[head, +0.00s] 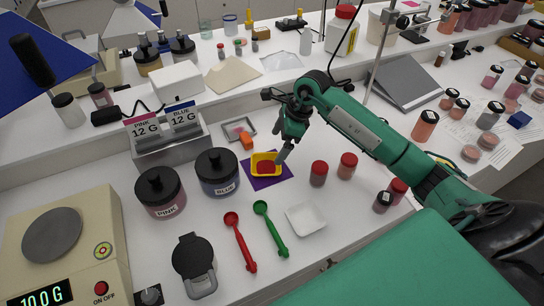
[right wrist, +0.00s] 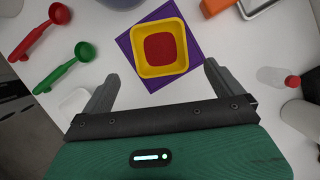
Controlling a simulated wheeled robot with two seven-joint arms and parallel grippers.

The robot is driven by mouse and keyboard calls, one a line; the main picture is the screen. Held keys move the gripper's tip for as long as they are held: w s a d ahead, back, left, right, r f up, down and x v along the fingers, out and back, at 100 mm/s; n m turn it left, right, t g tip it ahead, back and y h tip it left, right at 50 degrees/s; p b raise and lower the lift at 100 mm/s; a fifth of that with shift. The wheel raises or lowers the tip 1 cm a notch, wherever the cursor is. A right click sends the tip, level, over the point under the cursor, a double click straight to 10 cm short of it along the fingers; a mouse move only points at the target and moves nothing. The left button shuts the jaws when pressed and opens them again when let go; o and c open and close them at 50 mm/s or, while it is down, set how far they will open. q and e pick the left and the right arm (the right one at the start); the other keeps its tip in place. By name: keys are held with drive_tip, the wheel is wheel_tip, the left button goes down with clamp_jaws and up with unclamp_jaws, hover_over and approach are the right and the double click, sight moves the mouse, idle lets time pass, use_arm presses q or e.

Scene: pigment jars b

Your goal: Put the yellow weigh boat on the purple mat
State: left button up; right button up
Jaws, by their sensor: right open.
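The yellow weigh boat (head: 256,158) holds red powder and sits on the purple mat (head: 262,183) in the middle of the head view. In the right wrist view the boat (right wrist: 143,69) lies within the mat (right wrist: 195,30), with purple showing around it. My right gripper (head: 281,156) is at the boat's right side in the head view. In the right wrist view its two fingers (right wrist: 162,72) are spread and empty, with the boat beyond and between their tips. No finger is seen gripping the boat. My left gripper is not in view.
A blue jar (head: 218,175) and pink jar (head: 161,195) stand left of the mat. Red (head: 240,243) and green (head: 270,230) scoops and a white weigh boat (head: 306,219) lie in front. Red-capped jars (head: 318,174) stand right. A small tray (head: 236,128) lies behind.

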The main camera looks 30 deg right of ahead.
drive_tip(key=v, duration=0.3)
drive_tip(key=shift+r, duration=0.15)
idle(0.4)
